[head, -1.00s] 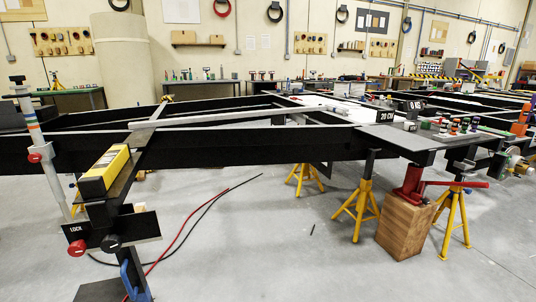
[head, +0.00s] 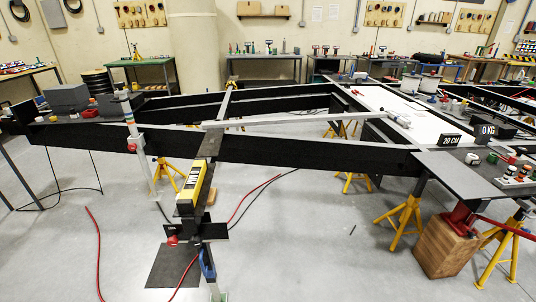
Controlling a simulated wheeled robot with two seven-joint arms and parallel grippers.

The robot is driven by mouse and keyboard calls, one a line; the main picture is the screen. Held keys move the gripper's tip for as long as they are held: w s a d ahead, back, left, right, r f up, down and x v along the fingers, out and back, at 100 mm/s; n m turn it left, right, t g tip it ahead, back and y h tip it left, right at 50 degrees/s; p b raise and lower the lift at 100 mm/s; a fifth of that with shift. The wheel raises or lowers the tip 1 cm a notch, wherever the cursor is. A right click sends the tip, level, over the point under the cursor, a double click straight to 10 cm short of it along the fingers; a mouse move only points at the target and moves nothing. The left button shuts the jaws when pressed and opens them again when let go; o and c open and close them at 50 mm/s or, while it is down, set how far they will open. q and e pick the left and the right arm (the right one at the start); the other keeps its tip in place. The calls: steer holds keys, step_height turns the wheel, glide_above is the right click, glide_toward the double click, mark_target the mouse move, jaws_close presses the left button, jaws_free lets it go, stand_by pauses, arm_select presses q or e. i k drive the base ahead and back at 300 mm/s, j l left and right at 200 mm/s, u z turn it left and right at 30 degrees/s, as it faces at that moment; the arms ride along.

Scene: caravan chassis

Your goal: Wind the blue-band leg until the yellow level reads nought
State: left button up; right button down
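The yellow level (head: 191,188) lies along a dark beam near the chassis's left front; its reading is too small to make out. A pale upright leg (head: 130,117) with coloured bands, including blue, stands at the long rail, with a red part (head: 133,148) lower down. A blue upright part (head: 207,263) stands below the level, under a dark plate with a red knob (head: 172,240) and a dark knob (head: 194,240). I cannot tell for certain which of these is the blue-band leg. Neither of my grippers is in view.
The black chassis rail (head: 300,148) crosses the view. Yellow stands (head: 405,222) and a red jack on a wooden block (head: 447,245) hold the right side. A dark mat (head: 172,266) and red and black cables lie on the floor. Open grey floor lies at front centre.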

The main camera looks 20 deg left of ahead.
mark_target(186, 203)
steer(key=u, duration=1.15)
